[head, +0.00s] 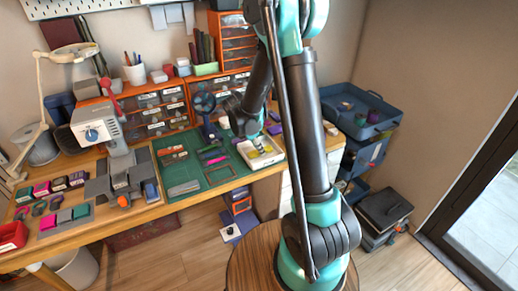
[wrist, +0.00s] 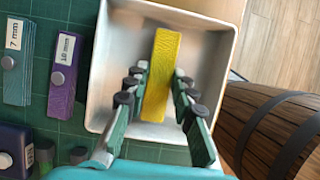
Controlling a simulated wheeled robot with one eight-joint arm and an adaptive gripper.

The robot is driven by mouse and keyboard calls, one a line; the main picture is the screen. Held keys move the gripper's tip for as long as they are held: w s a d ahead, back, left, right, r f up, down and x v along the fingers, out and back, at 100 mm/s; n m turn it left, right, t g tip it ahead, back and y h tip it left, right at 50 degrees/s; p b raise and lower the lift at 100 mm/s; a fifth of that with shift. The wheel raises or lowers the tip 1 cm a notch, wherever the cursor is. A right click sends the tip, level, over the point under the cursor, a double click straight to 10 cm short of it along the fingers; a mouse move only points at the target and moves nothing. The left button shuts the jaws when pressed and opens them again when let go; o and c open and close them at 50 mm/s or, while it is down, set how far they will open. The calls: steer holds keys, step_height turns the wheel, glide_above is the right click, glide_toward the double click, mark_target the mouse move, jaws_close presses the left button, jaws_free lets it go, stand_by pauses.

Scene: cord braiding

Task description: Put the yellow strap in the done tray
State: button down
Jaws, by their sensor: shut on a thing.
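The yellow strap (wrist: 161,74) is a short flat band in the wrist view, between the two fingers of my gripper (wrist: 160,88). My gripper is shut on it. The strap is over the inside of a pale metal tray (wrist: 215,45); I cannot tell whether it touches the tray floor. In the head view, the tray (head: 279,157) sits at the right end of the workbench, and my gripper (head: 258,141) points down into it. A small bit of yellow shows there under the fingers.
A green cutting mat (head: 185,170) with straps and a frame lies left of the tray. The wrist view shows a teal strap (wrist: 18,65) and a purple strap (wrist: 68,70) with labels. A wooden barrel (wrist: 270,125) stands at right, below the bench edge.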

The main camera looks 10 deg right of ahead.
steer(key=c, duration=1.3)
jaws_free()
steer(key=shift+f, duration=0.1)
steer(key=shift+o, duration=0.2)
steer(key=v, duration=1.2)
steer(key=s+d+f+m+t+y, duration=0.1)
steer(key=s+d+m, duration=0.3)
steer(key=s+m, duration=0.6)
steer(key=s+d+f+m+t+y, duration=0.1)
steer(key=s+d+f+m+y, duration=0.2)
steer(key=s+m, duration=0.7)
steer(key=shift+s+d+f+m+t, duration=0.3)
steer(key=shift+d+f+m+t, duration=0.1)
steer(key=shift+d+f+m, duration=0.45)
steer(key=shift+d+r, duration=0.15)
